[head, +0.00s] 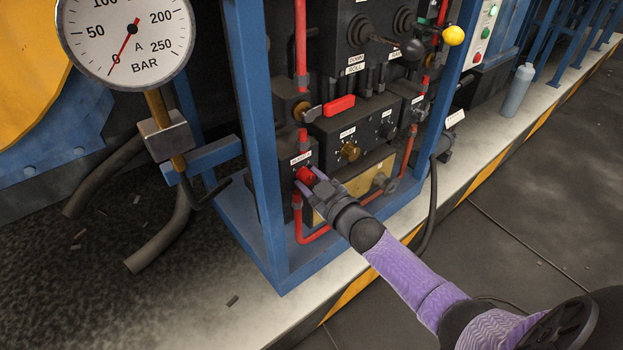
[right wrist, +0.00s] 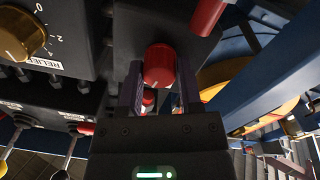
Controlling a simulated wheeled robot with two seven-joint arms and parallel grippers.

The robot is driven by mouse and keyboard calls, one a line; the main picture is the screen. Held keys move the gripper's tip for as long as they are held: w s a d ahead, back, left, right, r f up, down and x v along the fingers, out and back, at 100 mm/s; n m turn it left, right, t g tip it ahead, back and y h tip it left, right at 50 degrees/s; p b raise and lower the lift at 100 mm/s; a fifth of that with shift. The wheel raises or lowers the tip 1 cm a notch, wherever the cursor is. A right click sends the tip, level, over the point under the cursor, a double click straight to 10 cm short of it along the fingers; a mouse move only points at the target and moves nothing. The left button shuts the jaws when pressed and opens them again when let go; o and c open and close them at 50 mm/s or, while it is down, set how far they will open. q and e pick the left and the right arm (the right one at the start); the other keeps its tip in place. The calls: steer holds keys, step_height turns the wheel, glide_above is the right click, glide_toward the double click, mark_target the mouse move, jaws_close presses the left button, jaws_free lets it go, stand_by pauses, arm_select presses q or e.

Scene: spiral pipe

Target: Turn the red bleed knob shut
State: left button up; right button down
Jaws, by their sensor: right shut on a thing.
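The red bleed knob (head: 305,175) sits on a small dark block at the lower left of the valve panel. My right gripper (head: 309,183) reaches in from the lower right and is shut on it. In the right wrist view the red knob (right wrist: 159,66) is between the two purple-grey fingers of my right gripper (right wrist: 160,85), with a pale mark on its lower face. The fingers hide part of the knob's sides in both views. My left gripper is in neither view.
A pressure gauge (head: 127,40) at the upper left has its red needle near 0. A brass knob (head: 349,151) is right of the bleed knob. A blue frame post (head: 256,130) stands close on the left. Red pipes (head: 299,40) run along the panel. A grey bottle (head: 517,90) stands far right.

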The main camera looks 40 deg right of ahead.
steer(key=n, duration=0.2)
steer(key=shift+n, duration=0.4)
steer(key=n, duration=0.3)
steer(key=shift+f+n, duration=0.1)
steer(key=shift+n, duration=0.3)
steer(key=n, duration=0.3)
steer(key=shift+n+y, duration=0.3)
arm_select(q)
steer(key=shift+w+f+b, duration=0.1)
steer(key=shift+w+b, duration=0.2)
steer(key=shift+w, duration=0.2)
arm_select(e)
steer(key=shift+n, duration=0.6)
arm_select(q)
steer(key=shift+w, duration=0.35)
arm_select(e)
steer(key=shift+c, duration=1.4)
jaws_free()
steer(key=shift+d, duration=0.1)
